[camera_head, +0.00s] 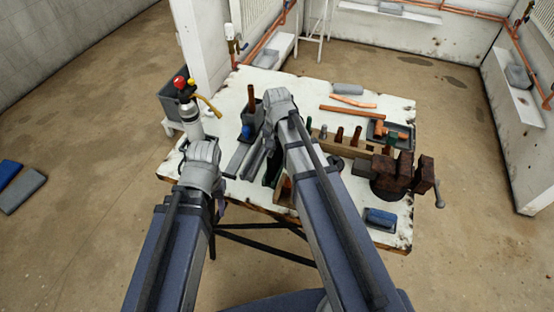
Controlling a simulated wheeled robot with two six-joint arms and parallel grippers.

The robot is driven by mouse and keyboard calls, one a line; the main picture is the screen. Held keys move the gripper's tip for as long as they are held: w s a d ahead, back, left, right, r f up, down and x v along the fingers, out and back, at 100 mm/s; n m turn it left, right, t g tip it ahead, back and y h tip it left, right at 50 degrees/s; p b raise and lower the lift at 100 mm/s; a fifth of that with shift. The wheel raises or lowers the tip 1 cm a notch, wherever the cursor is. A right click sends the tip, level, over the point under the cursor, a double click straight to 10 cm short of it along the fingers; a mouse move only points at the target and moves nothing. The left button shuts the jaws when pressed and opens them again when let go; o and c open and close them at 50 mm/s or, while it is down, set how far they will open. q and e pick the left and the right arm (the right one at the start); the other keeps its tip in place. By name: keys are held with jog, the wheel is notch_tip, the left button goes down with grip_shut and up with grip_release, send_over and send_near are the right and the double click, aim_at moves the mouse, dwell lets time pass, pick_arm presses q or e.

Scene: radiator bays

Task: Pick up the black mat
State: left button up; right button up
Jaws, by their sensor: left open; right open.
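I cannot pick out a black mat with certainty. A dark flat piece with a blue block (380,218) on it lies at the table's front right corner; it is too small to tell if it is a mat. My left gripper (214,192) is at the table's left edge. It is open, but its fingers are mostly hidden by its own wrist. My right arm hides part of the tabletop.
A rusty vise (398,173) stands at the table's right. A wooden rack (350,148) with several upright pieces and a dark tray (378,128) are behind it. A gas bottle (190,118) with a torch stands at the left. Blue and grey pads (22,192) lie on the floor.

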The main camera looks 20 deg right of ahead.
jog(key=shift+f, duration=0.1)
grip_shut()
dwell(0.4)
